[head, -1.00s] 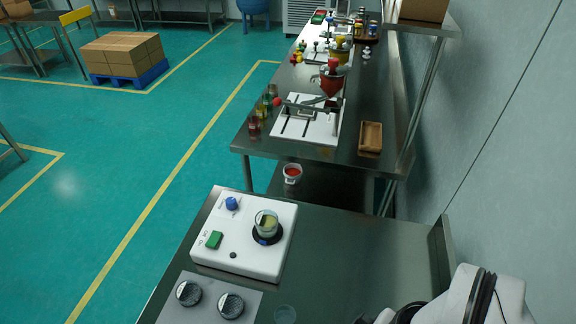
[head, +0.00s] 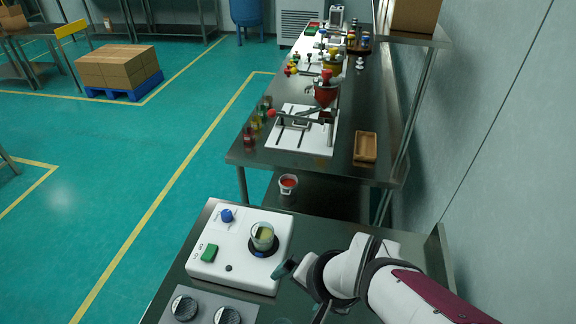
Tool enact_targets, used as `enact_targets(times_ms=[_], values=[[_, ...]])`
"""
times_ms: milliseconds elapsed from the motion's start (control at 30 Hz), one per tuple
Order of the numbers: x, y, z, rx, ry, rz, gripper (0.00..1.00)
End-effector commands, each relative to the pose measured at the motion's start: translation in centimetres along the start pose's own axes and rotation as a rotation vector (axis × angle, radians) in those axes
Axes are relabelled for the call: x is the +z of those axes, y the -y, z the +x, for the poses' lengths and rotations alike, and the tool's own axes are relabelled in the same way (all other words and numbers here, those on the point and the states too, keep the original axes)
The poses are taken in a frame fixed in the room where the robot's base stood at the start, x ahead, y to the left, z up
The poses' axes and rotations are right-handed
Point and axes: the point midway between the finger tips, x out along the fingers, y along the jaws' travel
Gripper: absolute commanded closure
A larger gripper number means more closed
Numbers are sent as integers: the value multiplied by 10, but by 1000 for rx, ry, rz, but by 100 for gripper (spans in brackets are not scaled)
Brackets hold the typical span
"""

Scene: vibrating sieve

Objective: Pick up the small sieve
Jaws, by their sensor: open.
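No item can be told for certain as the small sieve. Two round dark-topped items with pale rims, one at left (head: 184,308) and one at right (head: 227,316), sit on a grey plate (head: 205,296) at the bottom of the head view, partly cut off by its edge. A clear round vessel with yellowish contents (head: 263,238) stands on the black disc of a white machine (head: 222,262). My gripper (head: 300,289) is over the near table, right of the white machine and the plate. Its jaws are open, with nothing seen between them.
The near steel table (head: 345,233) is bare behind my arm. A wall is at right. Farther back, another steel table (head: 345,178) holds a white board with a red funnel (head: 326,95), small bottles and a wooden tray (head: 365,147). A red-filled cup (head: 288,183) is below its front edge.

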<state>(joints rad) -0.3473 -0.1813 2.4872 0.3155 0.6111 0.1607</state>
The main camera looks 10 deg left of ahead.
Motion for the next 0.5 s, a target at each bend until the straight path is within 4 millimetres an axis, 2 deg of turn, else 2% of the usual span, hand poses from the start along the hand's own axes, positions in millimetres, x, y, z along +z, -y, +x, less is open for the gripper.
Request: enact_targets(times_ms=[33,100,167,233,333,500], values=[[-4,29,31,-38,-44,-16,0],[-13,63,72,-80,-169,-8,0],[-15,80,104,-83,-298,-9,0],[-13,86,133,-55,-475,-40,0],[-2,80,151,6,-749,-163,0],[27,74,140,61,-1095,-434,0]])
